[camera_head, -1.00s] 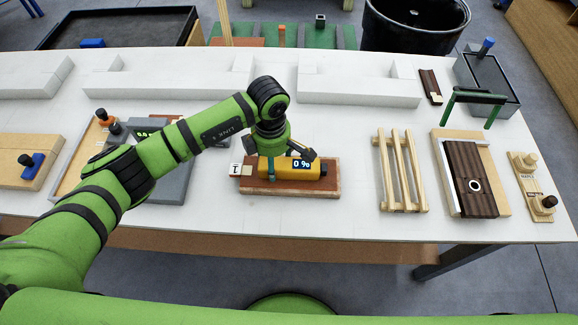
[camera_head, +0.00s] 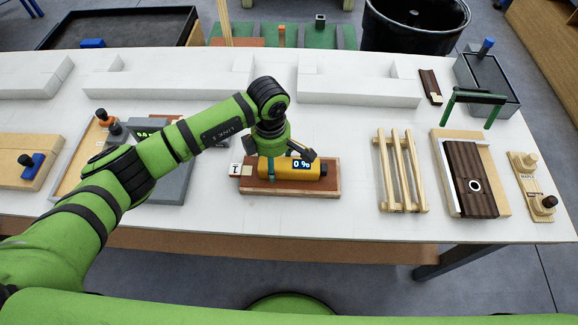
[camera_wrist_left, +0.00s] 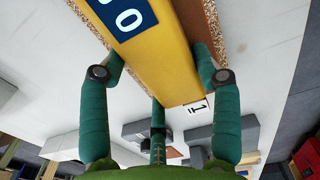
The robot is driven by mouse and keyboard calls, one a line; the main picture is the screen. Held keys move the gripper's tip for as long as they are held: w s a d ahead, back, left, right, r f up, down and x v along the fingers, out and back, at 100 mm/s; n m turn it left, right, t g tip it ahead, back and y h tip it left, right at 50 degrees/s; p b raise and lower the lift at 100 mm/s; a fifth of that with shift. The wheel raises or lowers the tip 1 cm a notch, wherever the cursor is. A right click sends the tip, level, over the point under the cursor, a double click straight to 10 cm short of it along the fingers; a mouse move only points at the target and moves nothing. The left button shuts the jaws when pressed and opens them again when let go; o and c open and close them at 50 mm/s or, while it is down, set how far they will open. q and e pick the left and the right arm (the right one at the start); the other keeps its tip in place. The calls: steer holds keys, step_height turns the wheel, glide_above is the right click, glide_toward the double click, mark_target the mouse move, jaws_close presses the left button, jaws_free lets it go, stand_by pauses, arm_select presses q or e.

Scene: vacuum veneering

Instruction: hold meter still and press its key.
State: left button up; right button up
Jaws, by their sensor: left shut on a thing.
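The yellow meter (camera_head: 290,169) lies on a reddish-brown wooden board (camera_head: 291,188) at the middle of the table. Its dark display shows "0 %". In the wrist view the meter (camera_wrist_left: 168,52) runs between the fingers of my left gripper (camera_wrist_left: 160,62), which is shut on it. The display (camera_wrist_left: 122,16) is partly cut off at the top there. In the head view my left gripper (camera_head: 278,156) comes down over the meter from behind, and my wrist covers part of it. I cannot make out the key. My right gripper is out of view.
A small white marked tag (camera_head: 235,170) is at the board's left end. A grey device (camera_head: 172,185) stands to the left. A wooden slatted rack (camera_head: 402,170) and a dark-topped press board (camera_head: 472,180) are to the right. White blocks (camera_head: 357,88) line the back.

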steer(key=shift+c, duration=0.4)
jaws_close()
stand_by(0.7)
